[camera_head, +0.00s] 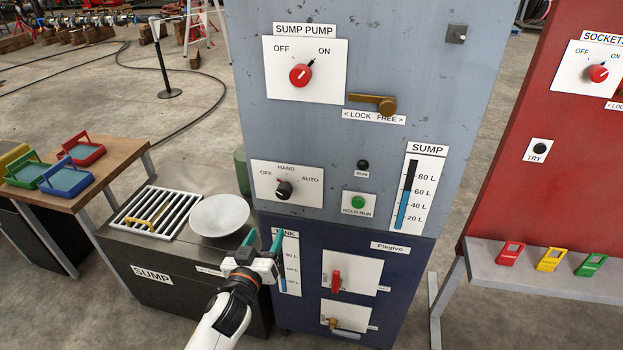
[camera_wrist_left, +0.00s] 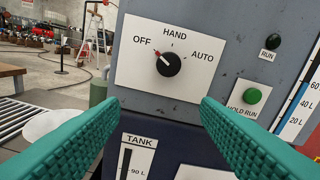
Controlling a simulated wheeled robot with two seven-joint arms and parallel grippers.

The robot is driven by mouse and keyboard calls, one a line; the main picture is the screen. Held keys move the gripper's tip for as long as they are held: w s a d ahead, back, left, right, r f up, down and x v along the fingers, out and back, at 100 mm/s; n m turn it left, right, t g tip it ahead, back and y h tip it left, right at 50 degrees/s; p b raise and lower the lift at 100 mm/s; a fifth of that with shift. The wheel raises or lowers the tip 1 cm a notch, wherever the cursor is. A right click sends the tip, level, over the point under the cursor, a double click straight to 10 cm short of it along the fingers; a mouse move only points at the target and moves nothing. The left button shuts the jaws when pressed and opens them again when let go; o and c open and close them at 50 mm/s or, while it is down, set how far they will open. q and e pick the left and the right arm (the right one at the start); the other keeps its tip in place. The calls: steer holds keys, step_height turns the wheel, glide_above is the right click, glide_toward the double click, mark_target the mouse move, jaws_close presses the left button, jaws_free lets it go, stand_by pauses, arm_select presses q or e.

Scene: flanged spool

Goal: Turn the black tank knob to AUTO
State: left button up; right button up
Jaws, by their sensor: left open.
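The black tank knob (camera_head: 284,189) sits on a white plate (camera_head: 310,182) marked OFF, HAND and AUTO on the grey cabinet. In the left wrist view the knob (camera_wrist_left: 168,64) has a red pointer mark at its upper left, toward OFF. My left gripper (camera_head: 262,240) is open, with teal fingers apart and nothing between them. It is below the knob, near the TANK gauge. In the left wrist view the fingertips (camera_wrist_left: 159,108) lie lower than the knob and do not touch it. My right gripper is not in view.
A green HOLD RUN button (camera_head: 358,202) and the SUMP gauge (camera_head: 420,190) are right of the knob. Above are a red SUMP PUMP knob (camera_head: 300,75) and a brass lever (camera_head: 374,103). A pale bowl (camera_head: 219,215) and slatted grate (camera_head: 152,211) are on the left.

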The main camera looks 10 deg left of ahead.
mark_target(282, 194)
arm_select(q)
steer(key=shift+t, duration=0.3)
steer(key=w+r, duration=0.1)
steer(key=w, duration=0.2)
steer(key=w+r, duration=0.1)
steer(key=w, duration=0.3)
steer(key=w+d+r+p, duration=0.1)
steer(key=w, duration=0.2)
steer(key=shift+w, duration=1.15)
steer(key=c, duration=1)
